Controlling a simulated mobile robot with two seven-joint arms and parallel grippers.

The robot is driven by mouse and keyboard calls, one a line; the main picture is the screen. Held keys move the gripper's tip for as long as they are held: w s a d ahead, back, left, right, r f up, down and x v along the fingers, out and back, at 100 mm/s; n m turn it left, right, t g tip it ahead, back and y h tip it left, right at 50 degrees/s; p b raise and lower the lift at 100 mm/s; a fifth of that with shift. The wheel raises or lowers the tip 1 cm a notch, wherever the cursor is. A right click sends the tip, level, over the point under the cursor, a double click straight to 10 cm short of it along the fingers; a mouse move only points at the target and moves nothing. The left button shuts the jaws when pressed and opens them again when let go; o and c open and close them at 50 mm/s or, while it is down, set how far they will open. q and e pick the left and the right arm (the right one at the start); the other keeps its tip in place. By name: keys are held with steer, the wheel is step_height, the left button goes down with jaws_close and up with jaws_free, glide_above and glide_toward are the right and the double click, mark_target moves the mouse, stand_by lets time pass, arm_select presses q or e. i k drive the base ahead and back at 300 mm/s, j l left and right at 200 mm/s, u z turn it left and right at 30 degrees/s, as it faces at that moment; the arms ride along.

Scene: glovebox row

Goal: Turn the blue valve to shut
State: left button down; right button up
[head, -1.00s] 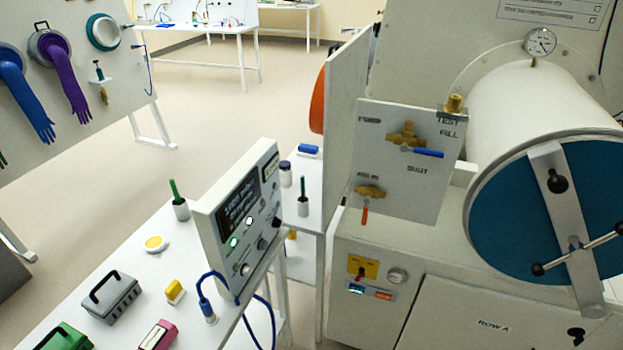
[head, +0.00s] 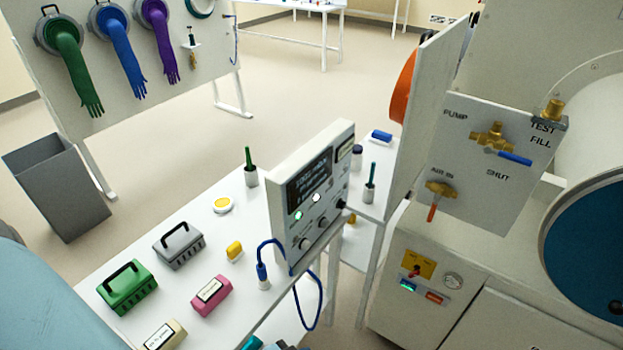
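The blue valve is a brass body (head: 491,138) with a blue lever handle (head: 514,158) on a white panel (head: 478,206) at the right of the head view. The blue lever points right and slightly down, toward the side below the TEST and FILL labels. The PUMP label is at the valve's upper left and the SHUT label is below it. A second brass valve (head: 441,189), by the AIR IN label, has an orange-red lever (head: 432,212) pointing down.
A white table (head: 180,284) with green and grey carry cases, small blocks and an instrument box (head: 312,190) stands at lower centre. A white upright board (head: 430,110) stands left of the valve panel. A grey bin (head: 58,186) is at left. Floor behind the table is clear.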

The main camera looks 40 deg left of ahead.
mark_target(488, 149)
steer(key=l+u, duration=0.35)
steer(key=u, duration=0.15)
steer(key=l+u, duration=0.35)
steer(key=u, duration=0.15)
steer(key=k+l+u, duration=0.15)
steer(key=l+u, duration=0.15)
steer(key=u, duration=0.2)
steer(key=z, duration=1)
